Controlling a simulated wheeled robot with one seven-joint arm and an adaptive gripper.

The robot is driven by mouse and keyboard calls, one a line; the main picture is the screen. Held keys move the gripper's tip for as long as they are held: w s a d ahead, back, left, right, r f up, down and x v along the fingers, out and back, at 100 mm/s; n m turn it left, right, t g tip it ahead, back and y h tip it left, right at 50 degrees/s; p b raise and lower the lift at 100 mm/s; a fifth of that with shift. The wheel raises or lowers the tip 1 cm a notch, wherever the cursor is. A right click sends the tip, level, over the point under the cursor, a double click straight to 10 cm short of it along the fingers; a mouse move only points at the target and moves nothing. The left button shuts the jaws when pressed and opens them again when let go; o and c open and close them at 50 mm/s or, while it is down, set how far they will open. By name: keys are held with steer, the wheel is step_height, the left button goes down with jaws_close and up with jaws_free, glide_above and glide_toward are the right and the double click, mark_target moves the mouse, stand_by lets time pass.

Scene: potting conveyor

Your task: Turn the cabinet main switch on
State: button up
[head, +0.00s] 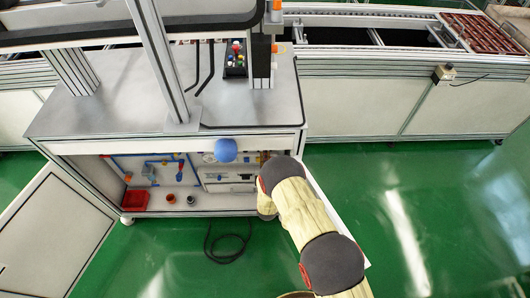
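The cabinet (205,213) under the grey worktop stands open at the front. My arm comes up from the bottom right and bends in front of the cabinet's right side. My gripper cannot be made out; the arm's far end is hidden behind its own links.
The left cabinet door (45,235) is swung open; a pale door panel (320,190) stands behind my arm. A black cable (228,245) lies on the green floor (440,220).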

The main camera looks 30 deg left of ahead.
steer(key=shift+x, duration=1.05)
steer(key=shift+c, duration=1.2)
jaws_close()
